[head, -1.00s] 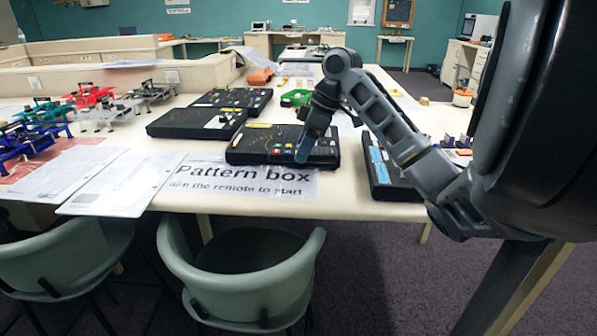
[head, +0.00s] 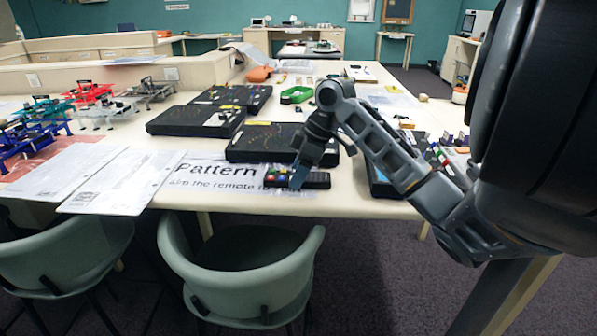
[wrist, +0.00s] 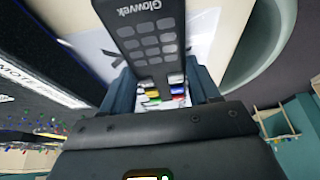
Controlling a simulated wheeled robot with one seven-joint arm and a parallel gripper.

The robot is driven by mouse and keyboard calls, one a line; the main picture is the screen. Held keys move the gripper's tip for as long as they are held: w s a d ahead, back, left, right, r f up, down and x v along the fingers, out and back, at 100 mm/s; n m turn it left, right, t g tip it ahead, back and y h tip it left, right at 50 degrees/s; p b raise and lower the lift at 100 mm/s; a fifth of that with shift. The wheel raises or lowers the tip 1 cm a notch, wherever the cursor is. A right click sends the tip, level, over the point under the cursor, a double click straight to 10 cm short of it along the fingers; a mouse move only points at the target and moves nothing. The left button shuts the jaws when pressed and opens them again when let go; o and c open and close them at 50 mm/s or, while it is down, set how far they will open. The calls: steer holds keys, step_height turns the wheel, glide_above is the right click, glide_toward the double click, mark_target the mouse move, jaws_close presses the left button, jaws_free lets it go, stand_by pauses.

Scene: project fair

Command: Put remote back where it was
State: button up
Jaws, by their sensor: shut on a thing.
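The remote (head: 318,180) is black with grey keys and a few coloured keys. My gripper (head: 299,172) is shut on it from above, near the coloured keys. In the wrist view the remote (wrist: 150,45) runs away from between my fingers (wrist: 163,90), its "Glowvek" label at the far end. In the head view it lies across the right part of the printed "Pattern box" sign (head: 215,172), just in front of a black pattern box (head: 262,142). I cannot tell whether it touches the sign or hangs just above it.
More black boxes (head: 195,121) stand behind, and another (head: 383,180) is at the right, partly behind my arm. Paper sheets (head: 115,182) and small coloured models (head: 35,140) lie at the left. A green chair (head: 240,262) stands at the table's front edge.

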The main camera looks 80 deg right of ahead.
steer(key=o, duration=1.2)
steer(key=shift+o, duration=0.2)
steer(key=v, duration=1.2)
steer(key=shift+w+r, duration=0.1)
steer(key=shift+r, duration=0.05)
